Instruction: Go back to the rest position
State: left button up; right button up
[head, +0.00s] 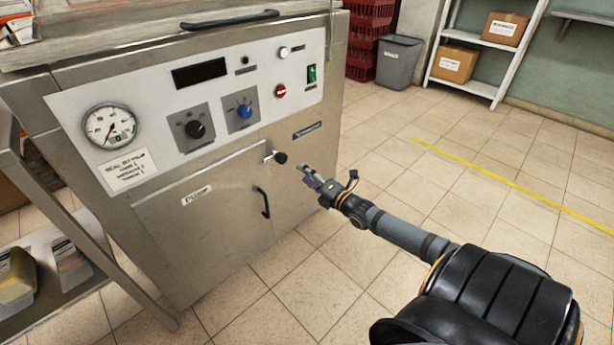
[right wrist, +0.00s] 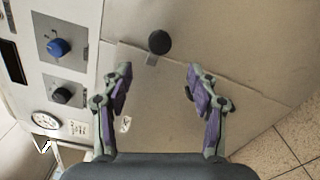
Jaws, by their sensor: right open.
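My right gripper (head: 309,177) is in front of the right side of a steel machine (head: 220,230), near a black round knob (head: 281,158) on a short lever. In the right wrist view the right gripper (right wrist: 160,85) has its two fingers spread wide with nothing between them. The black knob (right wrist: 159,42) shows beyond the fingertips, apart from them. My left gripper is not in view.
The machine's panel has a gauge (head: 110,126), a black dial (head: 195,129) and a blue dial (head: 244,111). A steel shelf (head: 85,290) stands at left. Open tiled floor (head: 480,190) lies to the right, with a grey bin (head: 399,61) and white rack (head: 466,86) behind.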

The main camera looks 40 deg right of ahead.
jog(key=shift+f, duration=0.1)
dwell(0.3)
